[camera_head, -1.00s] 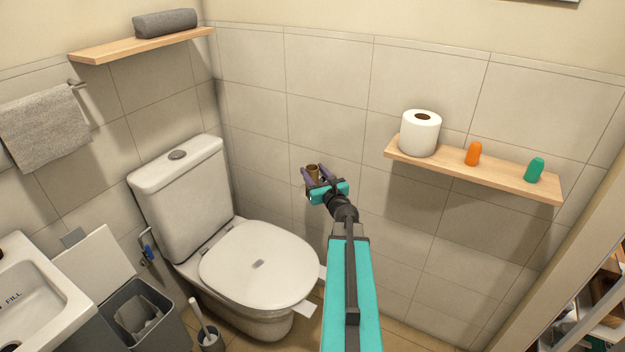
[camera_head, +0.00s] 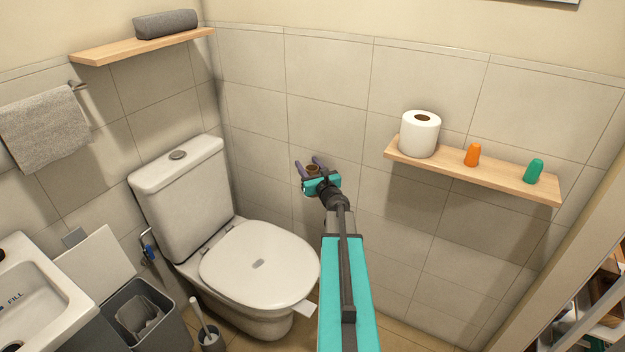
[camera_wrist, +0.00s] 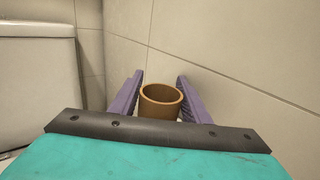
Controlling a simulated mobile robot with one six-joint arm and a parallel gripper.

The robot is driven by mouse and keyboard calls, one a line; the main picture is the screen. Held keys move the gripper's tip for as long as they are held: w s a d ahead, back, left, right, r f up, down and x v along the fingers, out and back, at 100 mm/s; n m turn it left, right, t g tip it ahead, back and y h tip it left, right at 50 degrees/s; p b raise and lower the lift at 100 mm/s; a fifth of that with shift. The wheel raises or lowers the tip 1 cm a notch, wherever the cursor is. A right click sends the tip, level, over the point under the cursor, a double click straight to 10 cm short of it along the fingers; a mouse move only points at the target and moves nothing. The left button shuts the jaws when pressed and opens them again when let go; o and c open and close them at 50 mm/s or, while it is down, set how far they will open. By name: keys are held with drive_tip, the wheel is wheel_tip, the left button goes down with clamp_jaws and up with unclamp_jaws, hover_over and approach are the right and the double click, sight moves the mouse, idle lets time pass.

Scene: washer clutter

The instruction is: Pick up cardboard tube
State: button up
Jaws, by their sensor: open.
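The cardboard tube (camera_wrist: 160,103) is a brown hollow cylinder, seen from above in the wrist view with its open end up. It also shows as a small brown ring (camera_head: 312,169) in the head view, by the tiled wall. My gripper (camera_wrist: 160,85) is open, with one purple finger on each side of the tube. A gap shows between the tube and the left finger; the right finger is close to it. In the head view my gripper (camera_head: 311,165) is right of the toilet. What the tube rests on is hidden.
The toilet (camera_head: 258,262) stands to the left of my arm. A wooden shelf (camera_head: 510,184) on the wall at right holds a toilet roll (camera_head: 420,133), an orange item (camera_head: 472,155) and a green item (camera_head: 534,171). The tiled wall is close behind my gripper.

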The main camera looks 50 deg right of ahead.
idle(0.4)
drive_tip(key=c, duration=0.7)
drive_tip(key=shift+r, duration=0.1)
drive_tip(key=shift+r, duration=0.65)
wheel_tip(320, 180, up, 6)
drive_tip(key=p+v, duration=1.7)
drive_tip(key=v, duration=0.1)
drive_tip(key=shift+f, duration=0.2)
drive_tip(key=shift+d, duration=0.1)
idle(0.6)
